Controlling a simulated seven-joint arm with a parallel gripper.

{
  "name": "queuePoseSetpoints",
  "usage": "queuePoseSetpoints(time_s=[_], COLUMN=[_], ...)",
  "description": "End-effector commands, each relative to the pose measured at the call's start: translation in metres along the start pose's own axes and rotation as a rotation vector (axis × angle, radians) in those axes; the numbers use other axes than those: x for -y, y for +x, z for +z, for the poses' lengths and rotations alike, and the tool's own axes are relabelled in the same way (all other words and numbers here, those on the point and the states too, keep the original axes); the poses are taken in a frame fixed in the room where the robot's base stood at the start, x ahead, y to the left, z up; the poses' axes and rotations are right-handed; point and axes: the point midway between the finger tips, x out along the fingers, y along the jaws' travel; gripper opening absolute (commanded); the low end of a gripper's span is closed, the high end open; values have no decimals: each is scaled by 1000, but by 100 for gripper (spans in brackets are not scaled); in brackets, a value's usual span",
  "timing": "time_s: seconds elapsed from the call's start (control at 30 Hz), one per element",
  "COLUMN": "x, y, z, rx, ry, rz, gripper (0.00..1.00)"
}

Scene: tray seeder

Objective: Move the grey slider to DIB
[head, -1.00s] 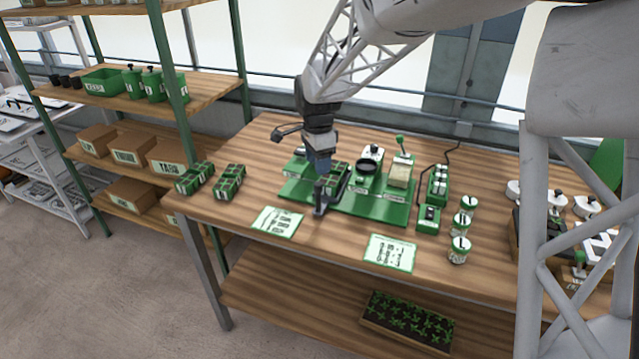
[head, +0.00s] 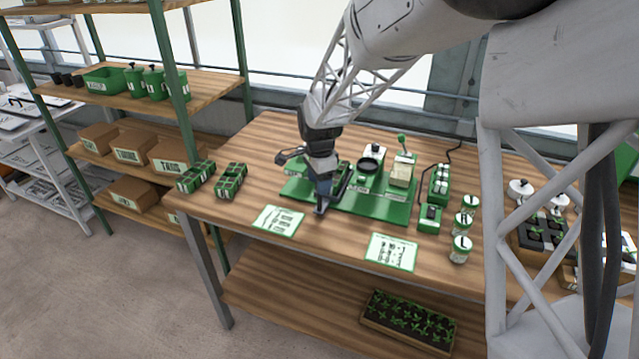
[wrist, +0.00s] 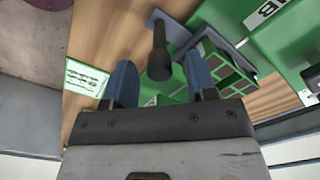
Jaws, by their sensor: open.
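The machine's green base plate (head: 372,207) lies on the wooden bench. A dark grey slider (wrist: 160,58) with an upright, round-ended post shows in the wrist view, near the end of a grey rail. My gripper (wrist: 160,84) is open, with one blue finger on each side of the post in that view; I see no contact. In the head view, my gripper (head: 321,186) is over the front left of the plate and hides most of the slider. A white label ending in "IB" (wrist: 265,12) shows at the top right of the wrist view; its first letter is cut off.
A green divided tray (wrist: 222,66) is beside the rail. Two green seed trays (head: 230,180) stand left of the machine. Two printed cards (head: 278,221) lie at the bench front. A black funnel cup (head: 367,165) and a lever unit (head: 402,170) stand on the right.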

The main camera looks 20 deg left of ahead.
Motion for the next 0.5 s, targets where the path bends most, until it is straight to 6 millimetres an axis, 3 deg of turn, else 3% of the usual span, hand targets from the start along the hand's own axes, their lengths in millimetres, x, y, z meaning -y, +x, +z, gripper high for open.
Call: queuePoseSetpoints(time_s=[0.43,0.5], x=[0,0], y=[8,8], z=[0,0], rx=[0,0], ry=[0,0], rz=[0,0], gripper=[52,44])
